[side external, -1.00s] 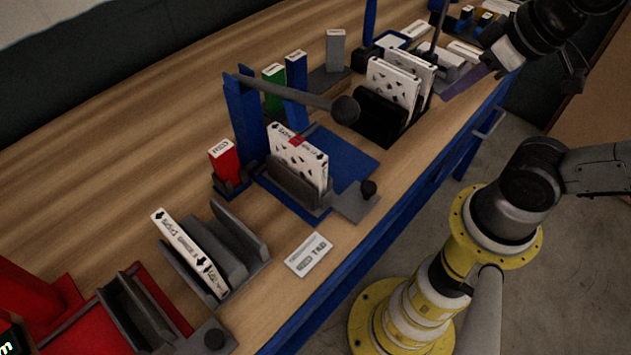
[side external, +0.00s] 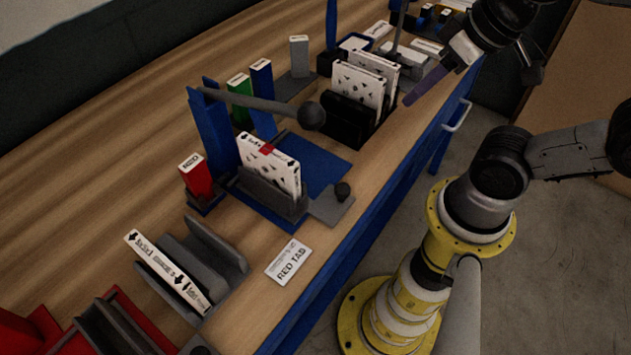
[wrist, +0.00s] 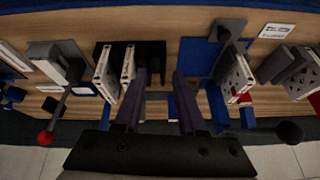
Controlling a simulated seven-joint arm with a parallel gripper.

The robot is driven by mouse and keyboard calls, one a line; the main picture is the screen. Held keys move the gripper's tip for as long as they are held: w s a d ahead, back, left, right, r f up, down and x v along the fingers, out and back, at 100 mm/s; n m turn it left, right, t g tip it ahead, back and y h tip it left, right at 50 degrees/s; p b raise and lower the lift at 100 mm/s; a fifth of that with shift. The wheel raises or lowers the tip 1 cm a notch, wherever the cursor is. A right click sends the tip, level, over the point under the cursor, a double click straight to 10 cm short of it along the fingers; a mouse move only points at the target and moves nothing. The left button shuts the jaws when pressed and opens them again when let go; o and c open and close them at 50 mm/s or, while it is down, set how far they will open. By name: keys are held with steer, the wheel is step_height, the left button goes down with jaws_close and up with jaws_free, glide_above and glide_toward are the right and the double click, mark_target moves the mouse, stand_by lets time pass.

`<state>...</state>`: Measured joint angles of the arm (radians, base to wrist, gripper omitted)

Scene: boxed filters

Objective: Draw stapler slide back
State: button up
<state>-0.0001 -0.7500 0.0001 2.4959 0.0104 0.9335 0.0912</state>
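The stapler has a blue post (side external: 212,135) with a grey lever ending in a dark ball (side external: 311,116). On its blue base (side external: 322,165) sits a grey slide (side external: 268,193) with a small dark knob (side external: 342,191) on a plate toward the table's front edge. A white filter box (side external: 268,162) with a red tab stands upright in the slide. The slide's knob plate (wrist: 222,42) and the red-tabbed box (wrist: 237,80) show right of my fingers in the wrist view. My gripper (side external: 408,102) is raised near the black rack, apart from the stapler. Its fingers (wrist: 160,78) are spread and empty.
Two white boxes (side external: 357,87) stand in a black rack (side external: 345,118) beside my gripper. Another box (side external: 165,270) leans in a grey holder (side external: 213,250). A red-balled lever (wrist: 46,137) is at the wrist view's left.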

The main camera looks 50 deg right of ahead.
steer(key=shift+o, duration=1.4)
steer(key=a+r+m, duration=0.1)
steer(key=m, duration=0.1)
steer(key=shift+a+r+m+g+y, duration=0.2)
steer(key=shift+m+g+y, duration=0.1)
steer(key=shift+g+y, duration=0.1)
steer(key=m+g+y, duration=0.2)
steer(key=m+g, duration=0.3)
steer(key=g, duration=0.3)
glide_above(342, 187)
steer(key=w+d, duration=0.4)
step_height(342, 187, down, 2)
steer(key=f, duration=0.1)
steer(key=x, duration=1.2)
steer(key=shift+a+f, duration=0.3)
jaws_close()
